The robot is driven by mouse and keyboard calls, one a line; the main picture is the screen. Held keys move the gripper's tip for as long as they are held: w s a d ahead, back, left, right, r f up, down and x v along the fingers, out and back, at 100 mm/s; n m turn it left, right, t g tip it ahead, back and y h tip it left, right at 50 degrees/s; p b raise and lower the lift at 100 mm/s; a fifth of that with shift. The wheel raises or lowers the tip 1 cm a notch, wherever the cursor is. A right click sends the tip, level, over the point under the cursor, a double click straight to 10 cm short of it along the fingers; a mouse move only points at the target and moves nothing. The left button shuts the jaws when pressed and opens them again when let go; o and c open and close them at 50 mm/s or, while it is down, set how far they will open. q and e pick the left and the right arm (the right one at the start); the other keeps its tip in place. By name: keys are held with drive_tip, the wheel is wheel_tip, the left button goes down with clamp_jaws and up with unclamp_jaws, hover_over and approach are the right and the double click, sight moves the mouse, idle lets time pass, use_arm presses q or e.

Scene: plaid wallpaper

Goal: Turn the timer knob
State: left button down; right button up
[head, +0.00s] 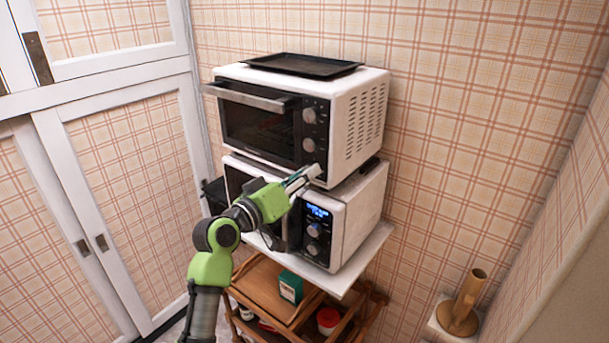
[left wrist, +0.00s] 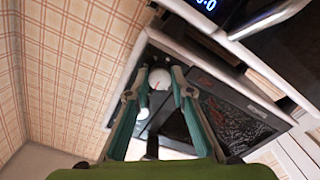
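The upper white oven (head: 357,112) has a column of knobs on the right of its dark front. An upper knob (head: 309,115) and a middle knob (head: 308,145) show in the head view; the lowest part of the column is hidden by my left gripper (head: 307,176). In the left wrist view, which looks upside down, a round white knob (left wrist: 160,78) with a red mark lies between the fingertips of my left gripper (left wrist: 160,80). The fingers are apart, one on each side of it; contact is unclear. Another knob (left wrist: 143,113) is partly behind a finger. My right gripper is not in view.
A lower microwave (head: 356,215) with a lit blue display (head: 318,211) and its own knobs stands directly under the oven. A black tray (head: 303,66) lies on top. The oven's door handle (head: 246,97) sticks out at the left. A wooden cart (head: 270,290) stands below.

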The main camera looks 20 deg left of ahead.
use_arm(q)
drive_tip(key=shift+f, duration=0.1)
drive_tip(key=m+b, duration=0.4)
drive_tip(key=m, duration=1.3)
drive_tip(key=shift+m, duration=0.3)
idle(0.5)
drive_tip(key=c, duration=1.8)
unclamp_jaws()
